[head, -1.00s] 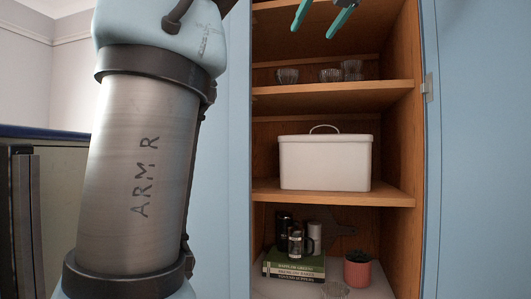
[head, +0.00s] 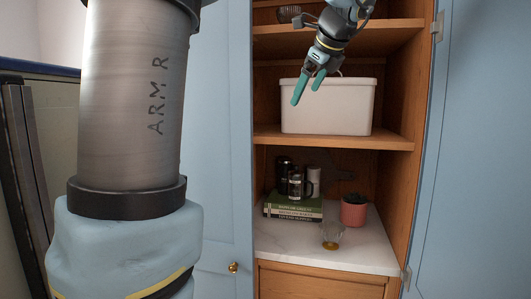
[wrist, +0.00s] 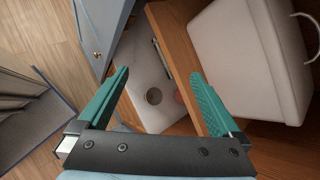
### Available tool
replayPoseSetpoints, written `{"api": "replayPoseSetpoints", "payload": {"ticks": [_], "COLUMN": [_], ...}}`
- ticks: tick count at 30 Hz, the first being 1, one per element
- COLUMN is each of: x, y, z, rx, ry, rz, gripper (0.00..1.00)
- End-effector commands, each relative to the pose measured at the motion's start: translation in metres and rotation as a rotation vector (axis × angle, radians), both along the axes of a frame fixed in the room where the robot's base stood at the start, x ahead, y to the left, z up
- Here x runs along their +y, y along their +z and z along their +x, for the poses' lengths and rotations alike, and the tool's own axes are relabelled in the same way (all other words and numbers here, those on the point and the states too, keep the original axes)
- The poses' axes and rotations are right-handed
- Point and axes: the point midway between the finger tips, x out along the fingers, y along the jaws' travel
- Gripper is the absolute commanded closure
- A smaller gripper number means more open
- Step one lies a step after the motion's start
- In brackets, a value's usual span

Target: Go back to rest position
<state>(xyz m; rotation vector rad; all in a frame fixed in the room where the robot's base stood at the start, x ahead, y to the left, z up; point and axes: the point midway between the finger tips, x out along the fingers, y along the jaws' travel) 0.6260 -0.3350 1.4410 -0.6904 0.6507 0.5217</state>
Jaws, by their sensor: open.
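My gripper (head: 308,88) shows in the head view in front of the white lidded bin, with its teal fingers pointing down and left. The fingers are spread apart with nothing between them. In the wrist view my gripper (wrist: 160,92) is also open and empty. My arm crosses the left of the head view and enters again at the top.
The open larder holds a white bin (head: 345,108) on its middle shelf (head: 330,138). On the marble counter (head: 375,250) are books (head: 290,208), a coffee press (head: 296,185), a coral pot (head: 353,212) and a glass (head: 333,236). An open blue door (head: 480,160) stands right.

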Motion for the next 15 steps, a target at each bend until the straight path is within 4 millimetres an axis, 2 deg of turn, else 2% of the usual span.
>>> {"api": "replayPoseSetpoints", "payload": {"ticks": [1, 3, 8, 9, 12, 15], "x": [0.015, 0.031, 0.074, 0.086, 0.114, 0.139], "y": [-0.038, -0.087, -0.193, -0.218, -0.276, -0.323], "z": [0.002, -0.001, -0.025, -0.035, -0.066, -0.101], "rx": [0.043, 0.09, 0.185, 0.202, 0.227, 0.221], "ry": [0.082, 0.213, 0.596, 0.711, 1.026, 1.348], "rz": [-0.074, -0.201, -0.491, -0.564, -0.738, -0.886], "gripper": [0.0, 0.0, 0.0, 0.0, 0.0, 0.0]}}
